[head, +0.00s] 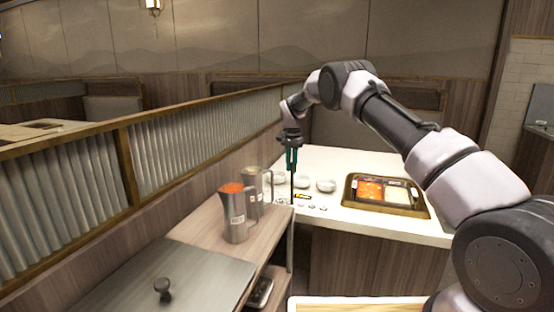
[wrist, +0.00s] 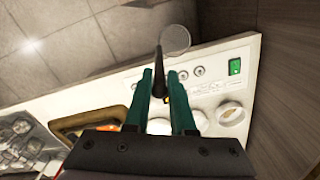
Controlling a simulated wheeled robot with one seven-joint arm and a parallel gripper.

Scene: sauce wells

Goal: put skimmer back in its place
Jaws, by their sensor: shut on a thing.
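My gripper (head: 291,158) has green fingers and is shut on the skimmer's dark handle, above the left part of the white counter. In the wrist view the skimmer (wrist: 157,85) stands out from between the fingertips (wrist: 165,95), and its round pale mesh head (wrist: 176,39) is beyond them. In the head view the thin dark handle (head: 292,188) hangs down below the fingers; the mesh head is hard to make out there. The sauce well unit (head: 350,198) has a wooden rim with orange-red and pale contents, to the right of the gripper. Its rim (wrist: 68,124) shows partly in the wrist view.
White bowls (head: 326,186) and several small dishes stand on the counter (head: 360,160) near the gripper. Two metal pitchers (head: 235,222), one with orange-red contents, stand on a wooden side shelf at left. A corrugated partition (head: 190,135) runs along the left.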

